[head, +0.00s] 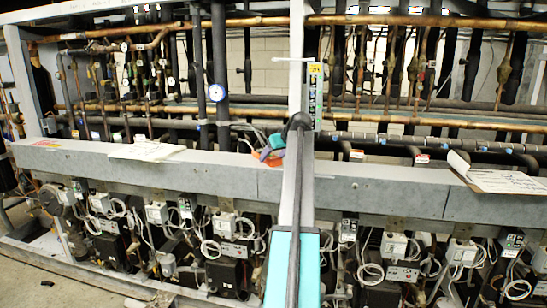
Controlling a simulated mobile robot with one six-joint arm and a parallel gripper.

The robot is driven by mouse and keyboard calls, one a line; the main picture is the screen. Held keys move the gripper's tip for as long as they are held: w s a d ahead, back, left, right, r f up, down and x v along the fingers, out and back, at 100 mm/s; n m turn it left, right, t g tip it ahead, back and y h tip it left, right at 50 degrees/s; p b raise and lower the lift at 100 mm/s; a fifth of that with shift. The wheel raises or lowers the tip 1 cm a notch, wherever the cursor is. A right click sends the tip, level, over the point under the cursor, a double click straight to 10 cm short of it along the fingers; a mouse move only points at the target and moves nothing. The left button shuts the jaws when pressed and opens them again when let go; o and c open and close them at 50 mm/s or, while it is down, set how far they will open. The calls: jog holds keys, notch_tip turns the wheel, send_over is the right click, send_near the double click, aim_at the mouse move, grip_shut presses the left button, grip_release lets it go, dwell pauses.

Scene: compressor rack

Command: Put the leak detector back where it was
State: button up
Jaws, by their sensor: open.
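My arm (294,200) rises up the middle of the picture, from a teal part at the bottom to a dark rounded end in front of the rack's long grey beam. I cannot make out the fingers of my gripper. I cannot pick out the leak detector with certainty. A small orange-red and blue bundle (263,154) lies on the beam just left of the arm's dark end, with a teal piece beside it. Whether the bundle and the teal piece belong together is not clear. Part of the beam behind my arm is hidden.
The long grey beam (390,192) crosses the whole picture. White papers (147,150) lie on it at left and a clipboard (497,177) at right. Copper and black pipes run above and behind. Compressors with hanging cables fill the space below. Bare floor shows at bottom left.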

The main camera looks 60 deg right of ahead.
jog(key=b+v, duration=0.2)
jog(key=v, duration=0.9)
jog(key=shift+s+r, duration=0.2)
jog(key=shift+r, duration=0.05)
jog(key=shift+a, duration=0.15)
dwell(0.4)
